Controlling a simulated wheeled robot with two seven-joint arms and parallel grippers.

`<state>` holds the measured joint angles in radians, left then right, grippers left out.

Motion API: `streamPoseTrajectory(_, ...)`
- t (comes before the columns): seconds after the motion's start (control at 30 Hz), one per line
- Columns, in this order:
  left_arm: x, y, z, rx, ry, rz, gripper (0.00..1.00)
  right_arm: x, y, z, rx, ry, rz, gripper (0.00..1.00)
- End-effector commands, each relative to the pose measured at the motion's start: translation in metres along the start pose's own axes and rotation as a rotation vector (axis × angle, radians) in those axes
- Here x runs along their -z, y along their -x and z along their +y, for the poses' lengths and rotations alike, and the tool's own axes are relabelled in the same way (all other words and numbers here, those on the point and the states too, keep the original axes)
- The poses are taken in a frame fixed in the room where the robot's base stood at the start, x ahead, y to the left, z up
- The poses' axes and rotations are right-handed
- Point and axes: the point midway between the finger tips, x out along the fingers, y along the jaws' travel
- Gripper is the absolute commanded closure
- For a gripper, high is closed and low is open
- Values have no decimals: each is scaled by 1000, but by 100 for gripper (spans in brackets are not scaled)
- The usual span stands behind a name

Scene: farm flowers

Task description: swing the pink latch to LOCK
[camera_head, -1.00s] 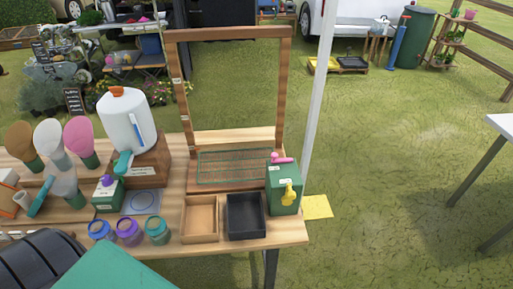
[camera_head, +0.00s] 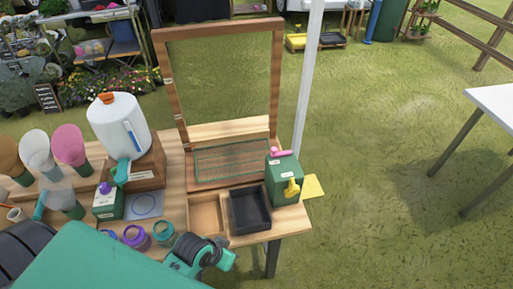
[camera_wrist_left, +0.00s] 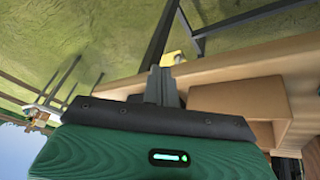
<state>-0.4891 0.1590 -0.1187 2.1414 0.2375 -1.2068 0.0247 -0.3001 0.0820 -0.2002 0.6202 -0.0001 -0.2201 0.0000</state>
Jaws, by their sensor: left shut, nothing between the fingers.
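The pink latch (camera_head: 281,152) lies on top of the green box (camera_head: 283,182) at the right end of the wooden bench. A yellow knob (camera_head: 292,188) sits on the box's front. The LOCK marking is too small to read. My left gripper (camera_head: 228,260) is at the bench's front edge, below and left of the green box, apart from the latch. In the left wrist view its fingers (camera_wrist_left: 160,85) are together and empty, and the latch does not show there. My right gripper is in no view.
A black tray (camera_head: 249,222) and a wooden tray (camera_head: 206,212) lie between my left gripper and the green box. A tall wooden frame (camera_head: 277,75) stands behind them, with a white pole (camera_head: 306,90) close by. Several jars stand left of my gripper.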

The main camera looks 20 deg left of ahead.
Motion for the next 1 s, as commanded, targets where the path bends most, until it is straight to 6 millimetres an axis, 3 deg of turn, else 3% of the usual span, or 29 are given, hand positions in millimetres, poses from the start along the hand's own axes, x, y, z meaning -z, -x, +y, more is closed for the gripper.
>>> streamPoseTrajectory(0.03, 13, 20, 6, -22, -1, 27, 100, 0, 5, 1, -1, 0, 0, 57)
streamPoseTrajectory(0.07, 21, 26, 10, -49, 5, 49, 100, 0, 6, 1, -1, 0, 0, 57)
streamPoseTrajectory(0.3, 66, 25, 22, -242, 112, 202, 100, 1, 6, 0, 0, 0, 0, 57)
streamPoseTrajectory(0.53, 120, 33, 18, -436, 285, 367, 100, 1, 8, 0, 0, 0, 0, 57)
streamPoseTrajectory(0.77, 183, 55, -10, -622, 538, 552, 100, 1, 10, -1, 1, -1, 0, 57)
streamPoseTrajectory(1.0, 233, 78, -57, -751, 802, 705, 100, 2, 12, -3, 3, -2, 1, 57)
